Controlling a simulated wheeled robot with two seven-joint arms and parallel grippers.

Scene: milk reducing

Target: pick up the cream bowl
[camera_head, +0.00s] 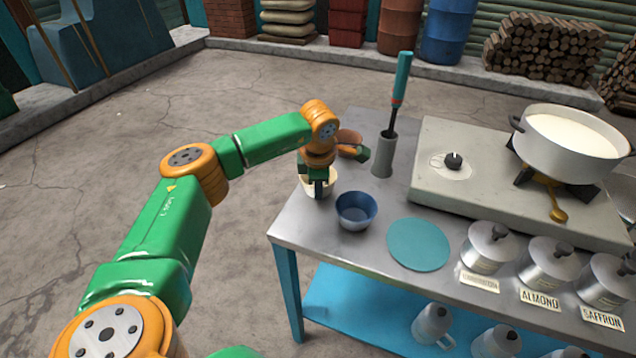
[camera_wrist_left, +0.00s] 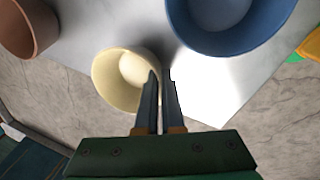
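The cream bowl (camera_head: 309,187) is small and pale, near the left edge of the table. It also shows in the left wrist view (camera_wrist_left: 105,88), with a pale, smooth inside. My left gripper (camera_head: 320,190) points down at it. In the left wrist view its two fingers (camera_wrist_left: 161,78) are close together at the bowl's rim, one over the inside and one outside, with the rim between them. The fingers look shut on the rim. I cannot tell whether the bowl rests on the table or is slightly raised. My right gripper is not in view.
A blue bowl (camera_head: 356,212) stands close beside the cream bowl, and a brown bowl (camera_head: 349,136) behind. A grey holder (camera_head: 383,157) with a teal-handled tool, a teal disc (camera_head: 418,243), labelled canisters (camera_head: 489,246) and a stove with a milk pot (camera_head: 566,150) fill the table.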

